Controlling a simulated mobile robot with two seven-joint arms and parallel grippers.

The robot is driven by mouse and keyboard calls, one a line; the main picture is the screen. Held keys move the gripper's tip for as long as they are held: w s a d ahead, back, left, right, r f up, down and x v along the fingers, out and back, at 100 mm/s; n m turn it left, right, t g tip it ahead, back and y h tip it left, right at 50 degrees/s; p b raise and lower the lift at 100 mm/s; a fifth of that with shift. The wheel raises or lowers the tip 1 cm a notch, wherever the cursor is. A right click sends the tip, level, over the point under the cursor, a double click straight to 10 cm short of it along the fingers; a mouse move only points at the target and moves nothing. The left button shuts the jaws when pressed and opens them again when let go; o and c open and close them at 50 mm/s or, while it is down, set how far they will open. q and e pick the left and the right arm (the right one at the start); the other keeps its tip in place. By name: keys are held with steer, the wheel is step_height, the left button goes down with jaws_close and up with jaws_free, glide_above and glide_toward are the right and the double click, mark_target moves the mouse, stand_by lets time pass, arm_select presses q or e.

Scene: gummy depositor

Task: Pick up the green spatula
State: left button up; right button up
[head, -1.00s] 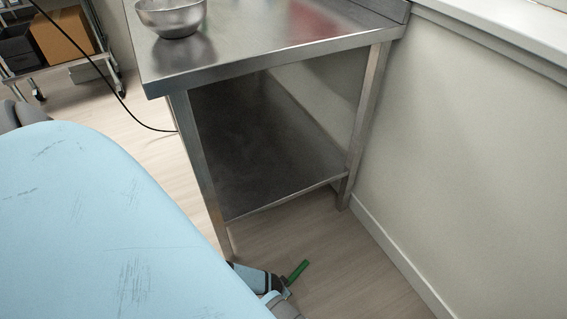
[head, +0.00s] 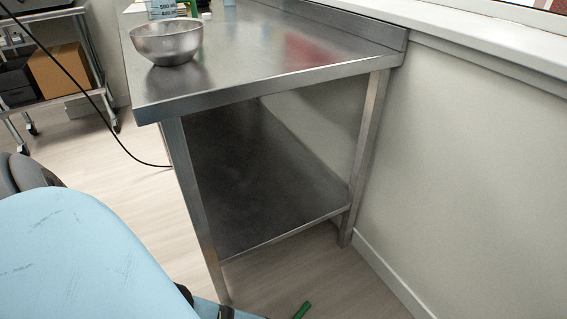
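A short green piece (head: 302,311) shows at the bottom edge, right of centre. It looks like a handle end, and the rest of it is cut off by the frame. I cannot tell whether it is the spatula or whether it is held. My blue arm fills the lower left, and its wrist reaches the bottom edge just left of the green piece. The fingers of my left gripper are out of the frame. My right gripper is not in view. A small green item also shows at the top edge on the table, too cut off to identify.
A steel table (head: 262,82) with a lower shelf (head: 262,190) stands ahead against the wall. A metal bowl (head: 167,43) sits near its left edge, with a marked beaker (head: 161,9) behind. A cart with boxes stands at far left, and a black cable hangs between.

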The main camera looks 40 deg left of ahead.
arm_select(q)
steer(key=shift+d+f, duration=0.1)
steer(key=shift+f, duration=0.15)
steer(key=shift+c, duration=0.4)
